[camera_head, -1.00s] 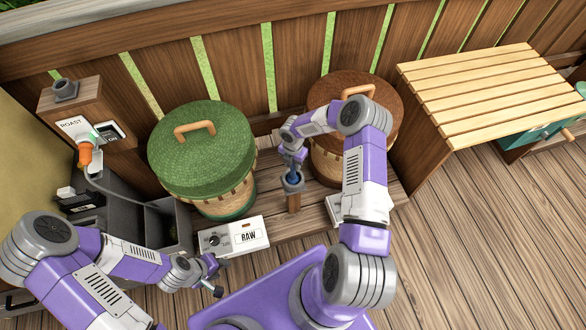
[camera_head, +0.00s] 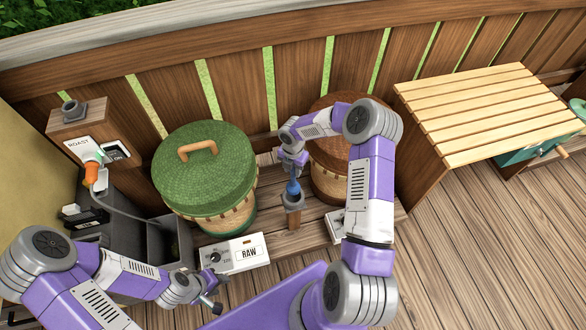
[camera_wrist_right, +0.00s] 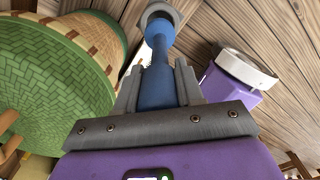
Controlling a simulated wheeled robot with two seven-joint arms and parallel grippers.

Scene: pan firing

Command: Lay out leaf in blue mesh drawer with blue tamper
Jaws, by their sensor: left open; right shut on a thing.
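The blue tamper (camera_head: 293,187) is upright in the jaws of my right gripper (camera_head: 293,170), at a grey ring holder (camera_head: 293,202) on a wooden post. In the right wrist view the tamper (camera_wrist_right: 160,75) runs from between the fingers to the grey ring (camera_wrist_right: 160,14); I cannot tell whether its end is still inside the ring. My left gripper (camera_head: 212,293) is open at the lower left, in front of the RAW box. A teal-blue drawer (camera_head: 522,153) with a wooden handle is under the slatted table at the right; its inside is hidden. I cannot make out any leaf.
A green-lidded basket (camera_head: 205,170) stands left of the post, a brown-lidded basket (camera_head: 328,180) behind my right arm. The RAW box (camera_head: 245,254) is in front. A ROAST panel (camera_head: 80,146) is at the left. The slatted table (camera_head: 470,115) and open deck floor are at the right.

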